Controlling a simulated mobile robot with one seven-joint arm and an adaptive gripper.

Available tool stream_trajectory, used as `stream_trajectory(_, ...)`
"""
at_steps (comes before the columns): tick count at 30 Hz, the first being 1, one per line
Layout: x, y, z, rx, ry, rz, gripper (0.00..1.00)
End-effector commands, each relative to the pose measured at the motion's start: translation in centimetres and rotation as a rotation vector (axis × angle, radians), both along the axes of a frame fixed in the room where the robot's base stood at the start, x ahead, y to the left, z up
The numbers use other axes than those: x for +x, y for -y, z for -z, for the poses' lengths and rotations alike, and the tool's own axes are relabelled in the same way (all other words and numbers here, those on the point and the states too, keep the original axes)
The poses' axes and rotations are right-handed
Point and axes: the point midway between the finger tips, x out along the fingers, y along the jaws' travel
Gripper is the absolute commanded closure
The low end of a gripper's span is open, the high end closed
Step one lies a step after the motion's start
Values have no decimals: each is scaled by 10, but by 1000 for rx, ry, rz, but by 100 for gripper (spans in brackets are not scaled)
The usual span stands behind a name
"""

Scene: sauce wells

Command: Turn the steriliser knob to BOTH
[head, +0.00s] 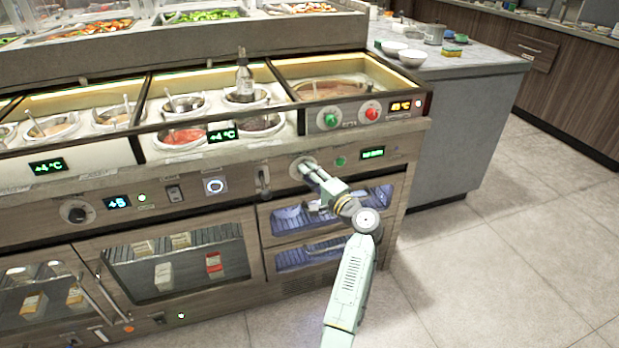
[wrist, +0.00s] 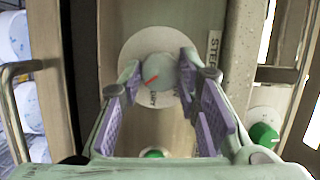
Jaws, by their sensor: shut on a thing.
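The steriliser knob (wrist: 157,71) is a round grey knob with a red pointer line on a pale round dial plate (wrist: 128,48). In the wrist view the pointer slants toward the lower left. Small lettering on the dial below the knob looks like DRY, and no BOTH mark is readable. My gripper (wrist: 160,78) has its purple-padded fingers closed on the knob from both sides. In the head view my gripper (head: 308,166) reaches the counter's front panel and hides most of the knob.
The steriliser cabinet (head: 262,230) with glass windows is below. A green button (head: 340,161) and a green-lit display (head: 372,153) sit right of the knob. A vertical handle (head: 263,180) is just left. Open floor (head: 480,260) lies to the right.

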Motion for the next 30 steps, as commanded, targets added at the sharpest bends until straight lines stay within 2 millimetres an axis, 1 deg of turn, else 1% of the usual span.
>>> stream_trajectory(3, 0, -1, 1, 53, -16, -1, 98)
stream_trajectory(10, 0, 0, 0, 112, -35, 1, 98)
stream_trajectory(25, 0, 0, 0, 125, -40, 1, 98)
stream_trajectory(26, 0, 0, 0, 125, -40, 1, 68)
stream_trajectory(30, 0, 0, 0, 125, -40, 0, 58)
